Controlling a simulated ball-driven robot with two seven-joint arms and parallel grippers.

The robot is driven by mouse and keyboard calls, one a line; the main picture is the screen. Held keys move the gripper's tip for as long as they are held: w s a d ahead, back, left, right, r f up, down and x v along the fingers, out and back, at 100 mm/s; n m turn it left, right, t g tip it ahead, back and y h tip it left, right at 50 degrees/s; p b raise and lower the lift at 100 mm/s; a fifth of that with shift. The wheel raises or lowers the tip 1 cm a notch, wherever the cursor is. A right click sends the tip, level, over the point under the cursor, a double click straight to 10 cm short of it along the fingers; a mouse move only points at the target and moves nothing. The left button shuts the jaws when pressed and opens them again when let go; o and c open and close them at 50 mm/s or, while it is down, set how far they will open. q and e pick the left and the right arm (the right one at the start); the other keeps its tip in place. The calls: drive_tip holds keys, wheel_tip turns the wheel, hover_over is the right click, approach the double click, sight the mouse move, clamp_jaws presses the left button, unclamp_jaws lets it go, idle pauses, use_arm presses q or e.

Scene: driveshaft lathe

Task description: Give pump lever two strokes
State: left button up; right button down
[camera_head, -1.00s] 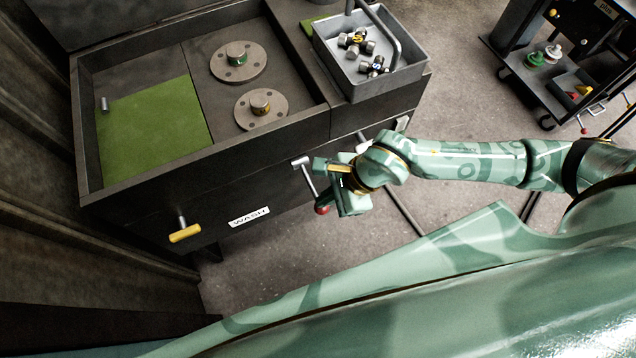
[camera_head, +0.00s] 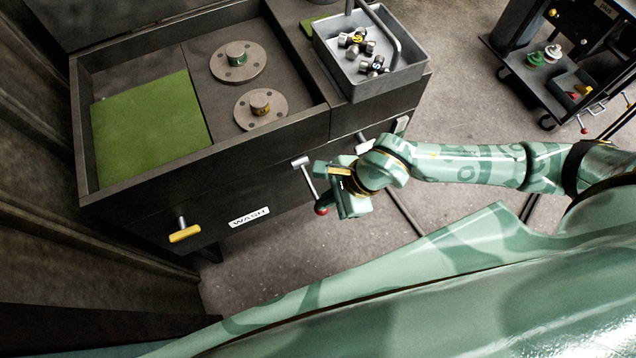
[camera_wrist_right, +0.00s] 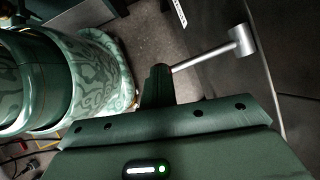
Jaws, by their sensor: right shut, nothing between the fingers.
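The pump lever (camera_head: 309,181) is a silver rod hanging down from a pivot on the front of the dark wash cabinet, with a red ball (camera_head: 321,211) at its lower end. My right gripper (camera_head: 328,184) is beside the rod, just above the ball. In the right wrist view the lever (camera_wrist_right: 207,56) runs from its silver pivot to behind my dark gripper finger (camera_wrist_right: 158,84), which hides its far end. The right gripper is shut with nothing held. I cannot tell whether it touches the rod. My left gripper is out of view.
The cabinet's open basin holds a green pad (camera_head: 150,125) and two round flanged discs (camera_head: 238,62) (camera_head: 261,108). A grey tray (camera_head: 398,84) of metal parts stands on its right end. A yellow-handled tap (camera_head: 185,234) juts from the front. A dark cart (camera_head: 520,75) stands at upper right.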

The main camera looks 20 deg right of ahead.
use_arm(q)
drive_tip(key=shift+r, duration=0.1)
